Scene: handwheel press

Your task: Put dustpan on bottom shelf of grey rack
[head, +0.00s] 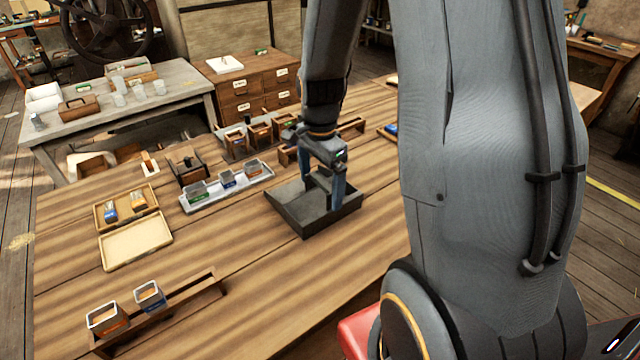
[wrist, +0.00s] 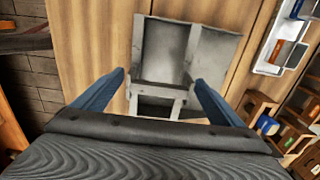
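The dustpan (head: 285,210) is a dark grey, shallow pan lying on the wooden workbench in the head view. In the wrist view the dustpan (wrist: 165,50) looks pale grey, with a smaller framed part, perhaps its handle, at the near end. My gripper (head: 323,192) points down over the dustpan. In the wrist view the two blue fingers of my gripper (wrist: 157,88) are spread wide, one on each side of the near end, with visible gaps. I cannot tell how far above it they are. I cannot make out a grey rack with shelves in either view.
The workbench (head: 190,255) holds a grey tray of small cups (head: 227,188), a beige tray (head: 135,243), a wooden holder with two tins (head: 160,315) and several small wooden boxes. A grey table (head: 185,82) and a drawer cabinet (head: 250,90) stand behind.

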